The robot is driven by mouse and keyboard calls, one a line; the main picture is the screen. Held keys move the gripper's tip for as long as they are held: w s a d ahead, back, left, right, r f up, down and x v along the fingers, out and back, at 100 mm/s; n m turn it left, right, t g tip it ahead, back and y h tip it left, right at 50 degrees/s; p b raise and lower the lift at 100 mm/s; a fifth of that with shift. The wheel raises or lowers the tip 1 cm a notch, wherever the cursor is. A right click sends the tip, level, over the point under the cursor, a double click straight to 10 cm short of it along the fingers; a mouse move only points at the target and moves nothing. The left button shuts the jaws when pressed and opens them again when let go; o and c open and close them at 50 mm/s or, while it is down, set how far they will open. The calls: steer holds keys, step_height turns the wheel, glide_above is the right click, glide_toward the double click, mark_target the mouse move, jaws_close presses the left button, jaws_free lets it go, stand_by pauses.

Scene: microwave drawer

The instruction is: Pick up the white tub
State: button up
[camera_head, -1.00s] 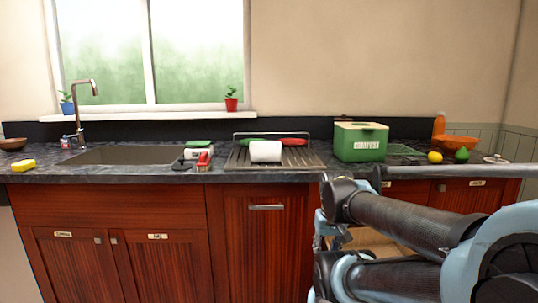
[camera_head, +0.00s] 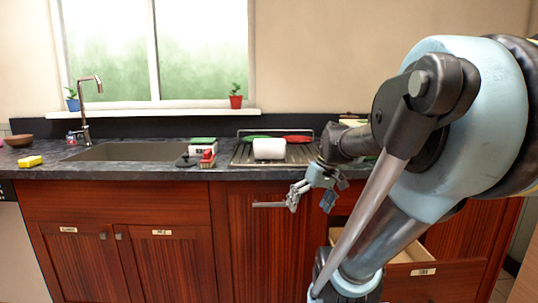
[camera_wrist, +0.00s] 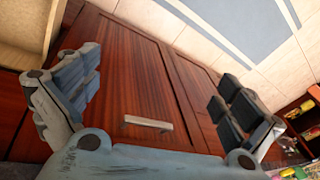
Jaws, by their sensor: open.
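A white tub (camera_head: 269,148), a plain rounded cylinder, lies on its side on the dark drying rack (camera_head: 243,157) on the counter. My gripper (camera_head: 312,197) is below the counter edge, in front of the cabinet door and to the lower right of the tub. In the wrist view my gripper (camera_wrist: 155,100) is open, with its two fingers wide apart and nothing between them. The wrist view faces the wooden cabinet door and its metal handle (camera_wrist: 148,122); the tub is not seen there.
A green-lidded white box (camera_head: 203,142) and a red-and-white brush (camera_head: 207,159) stand left of the rack. An open drawer (camera_head: 435,272) juts out at the lower right, partly behind my arm. Green (camera_head: 257,137) and red (camera_head: 298,138) items lie behind the tub. A sink (camera_head: 130,152) is at left.

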steer(key=w+r+n+y, duration=0.2)
steer(key=w+r, duration=0.3)
steer(key=w, duration=0.3)
steer(key=w+r+n+y, duration=0.2)
steer(key=w+r+n, duration=0.2)
steer(key=w+r, duration=0.2)
steer(key=w+r+n+y, duration=0.3)
steer(key=w+r, duration=0.2)
steer(key=w, duration=0.5)
steer(key=shift+w+a+r+g, duration=0.1)
steer(key=shift+a+r+g, duration=0.1)
steer(key=shift+r+g, duration=0.15)
steer(key=w+d+r+n+y, duration=0.2)
steer(key=w, duration=0.3)
steer(key=w+d+r+n+y, duration=0.1)
steer(key=w+d+r+n, duration=0.1)
steer(key=w+n, duration=0.15)
glide_toward(270, 142)
steer(key=shift+m, duration=0.25)
steer(key=s+a, duration=0.2)
steer(key=a, duration=0.1)
steer(key=s+a, duration=0.1)
steer(key=shift+s+a+f, duration=0.3)
steer(key=shift+s+a, duration=0.05)
steer(key=shift+s, duration=0.05)
steer(key=shift+s+x, duration=0.15)
steer(key=shift+x, duration=1.15)
steer(key=shift+s+x, duration=0.15)
steer(key=shift+x, duration=1.15)
steer(key=c, duration=1.2)
